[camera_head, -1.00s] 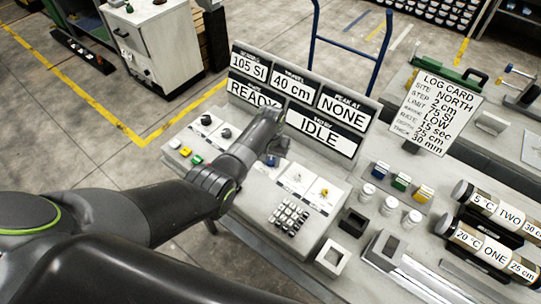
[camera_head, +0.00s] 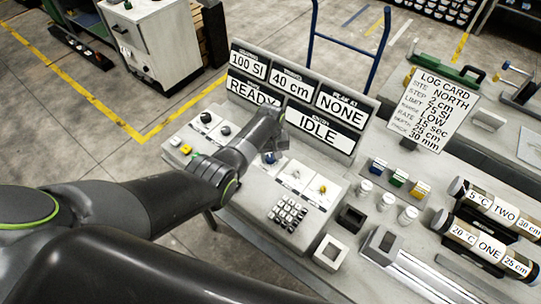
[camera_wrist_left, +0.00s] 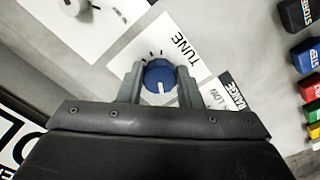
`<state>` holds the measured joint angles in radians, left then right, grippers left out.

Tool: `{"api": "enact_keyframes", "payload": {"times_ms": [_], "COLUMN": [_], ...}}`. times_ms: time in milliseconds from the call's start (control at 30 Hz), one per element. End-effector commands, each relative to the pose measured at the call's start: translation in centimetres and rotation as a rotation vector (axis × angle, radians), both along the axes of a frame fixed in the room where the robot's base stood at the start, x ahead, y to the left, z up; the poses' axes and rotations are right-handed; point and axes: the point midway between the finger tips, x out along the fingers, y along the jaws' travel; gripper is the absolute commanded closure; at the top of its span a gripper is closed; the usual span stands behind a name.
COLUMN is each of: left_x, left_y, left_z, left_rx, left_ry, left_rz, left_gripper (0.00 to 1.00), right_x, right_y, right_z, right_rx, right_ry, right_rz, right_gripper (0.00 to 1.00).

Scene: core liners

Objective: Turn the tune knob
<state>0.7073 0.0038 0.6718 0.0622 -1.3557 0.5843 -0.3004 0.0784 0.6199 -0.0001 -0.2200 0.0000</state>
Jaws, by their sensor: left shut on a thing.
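The blue tune knob (camera_wrist_left: 159,76) sits on a white plate labelled TUNE in the left wrist view, its white pointer line toward the gripper body. My left gripper (camera_wrist_left: 159,80) is shut on it, one finger on each side. In the head view my left gripper (camera_head: 271,152) is over the console (camera_head: 255,205), and a bit of the blue knob (camera_head: 270,157) shows beneath it. The display panel (camera_head: 300,100) behind reads 100 SI, 40 cm, NONE, READY and IDLE. My right gripper is not in view.
A keypad (camera_head: 287,213) and a toggle plate (camera_head: 322,188) lie right of the knob. The log card (camera_head: 435,108) stands at the right. Colored blocks (camera_head: 399,179), white-capped jars (camera_head: 387,201) and core tubes (camera_head: 490,243) crowd the bench right of the console.

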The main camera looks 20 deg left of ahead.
Motion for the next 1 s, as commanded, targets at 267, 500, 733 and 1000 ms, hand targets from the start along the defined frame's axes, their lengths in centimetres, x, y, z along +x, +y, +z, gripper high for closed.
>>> {"api": "enact_keyframes", "payload": {"times_ms": [267,500,733,1000], "left_x": [0.1,0.1,0.0,0.1], "left_y": [0.0,0.0,0.0,0.0], "left_z": [0.1,0.1,0.1,2.3], "left_rx": [0.001,0.001,0.001,0.000], "left_ry": [-0.004,-0.002,-0.002,-0.004], "left_rz": [-0.001,-0.001,-0.001,-0.001], "left_gripper": [0.91,0.47,0.47,0.47], "right_x": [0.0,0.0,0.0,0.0], "right_y": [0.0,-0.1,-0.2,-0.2], "right_z": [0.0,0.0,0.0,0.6], "right_rx": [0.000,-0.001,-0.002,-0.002], "right_ry": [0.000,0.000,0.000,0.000], "right_rz": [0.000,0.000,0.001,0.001], "right_gripper": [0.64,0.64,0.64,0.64]}}
